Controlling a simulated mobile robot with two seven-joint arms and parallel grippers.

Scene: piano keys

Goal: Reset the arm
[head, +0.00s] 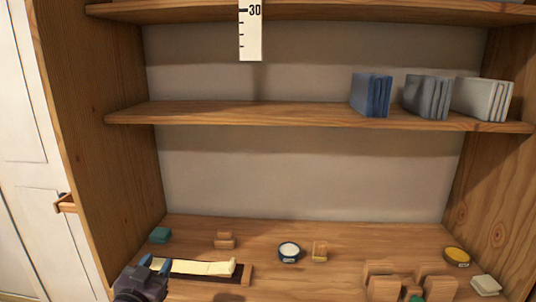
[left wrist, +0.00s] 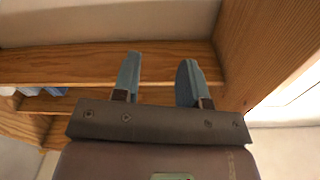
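My left gripper (head: 156,264) is at the lower left of the head view, by the left end of the cream piano keys (head: 205,268). I cannot tell whether it touches them. In the left wrist view its two blue-grey fingers (left wrist: 158,80) stand apart with nothing between them. The keys lie on a dark base with a wooden end block (head: 247,275), on the bottom board of a wooden shelf unit. One key sits a little higher at its right end. My right gripper does not show.
Blue (head: 371,95), grey (head: 427,97) and white books (head: 484,99) stand on the middle shelf (head: 230,113). A teal block (head: 160,235), a round tin (head: 289,252), a yellow tin (head: 457,256) and wooden blocks (head: 383,283) lie on the bottom board. A ruler (head: 250,35) hangs above.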

